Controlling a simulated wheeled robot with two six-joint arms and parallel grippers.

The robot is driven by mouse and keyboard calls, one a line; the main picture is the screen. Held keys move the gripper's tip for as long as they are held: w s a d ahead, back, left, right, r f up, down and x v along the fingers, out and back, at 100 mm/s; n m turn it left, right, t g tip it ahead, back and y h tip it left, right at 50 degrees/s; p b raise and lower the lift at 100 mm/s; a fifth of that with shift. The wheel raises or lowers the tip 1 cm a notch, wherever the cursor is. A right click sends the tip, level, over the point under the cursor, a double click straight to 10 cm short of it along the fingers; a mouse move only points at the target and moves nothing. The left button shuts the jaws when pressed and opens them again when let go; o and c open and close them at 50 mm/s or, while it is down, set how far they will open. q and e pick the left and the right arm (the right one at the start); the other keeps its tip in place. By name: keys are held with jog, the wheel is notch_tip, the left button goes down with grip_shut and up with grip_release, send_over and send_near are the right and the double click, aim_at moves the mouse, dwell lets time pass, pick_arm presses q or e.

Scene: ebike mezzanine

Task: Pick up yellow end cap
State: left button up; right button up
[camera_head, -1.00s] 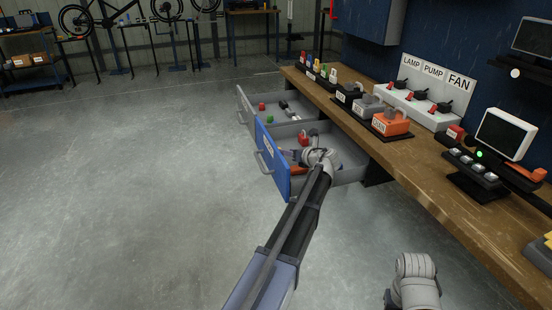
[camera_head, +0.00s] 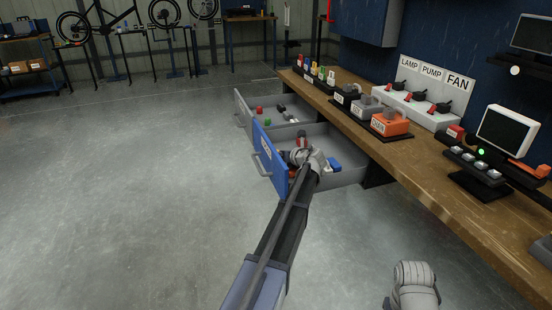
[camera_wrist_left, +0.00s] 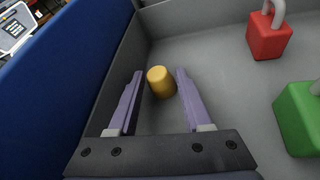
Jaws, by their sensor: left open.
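The yellow end cap (camera_wrist_left: 161,82) is a short yellow cylinder on the grey drawer floor, seen in the left wrist view. My left gripper (camera_wrist_left: 160,75) is open, with one purple-grey finger on each side of the cap and gaps visible on both sides. In the head view my left arm reaches into the near drawer (camera_head: 343,178), close to its blue front (camera_head: 269,158). My wrist hides the cap and fingers there.
A red padlock (camera_wrist_left: 268,38) and a green block-like object (camera_wrist_left: 300,118) lie right of the cap in the drawer. A blue item (camera_head: 333,165) also lies inside. The far drawer (camera_head: 241,110) is open too. The wooden workbench (camera_head: 430,170) runs along the right.

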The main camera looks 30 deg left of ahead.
pick_arm(q)
jog(key=shift+x, duration=1.05)
grip_shut()
jog(key=shift+r, duration=0.2)
notch_tip(320, 180, up, 18)
jog(key=p, duration=1.7)
jog(key=shift+f+p, duration=0.15)
jog(key=shift+p, duration=0.25)
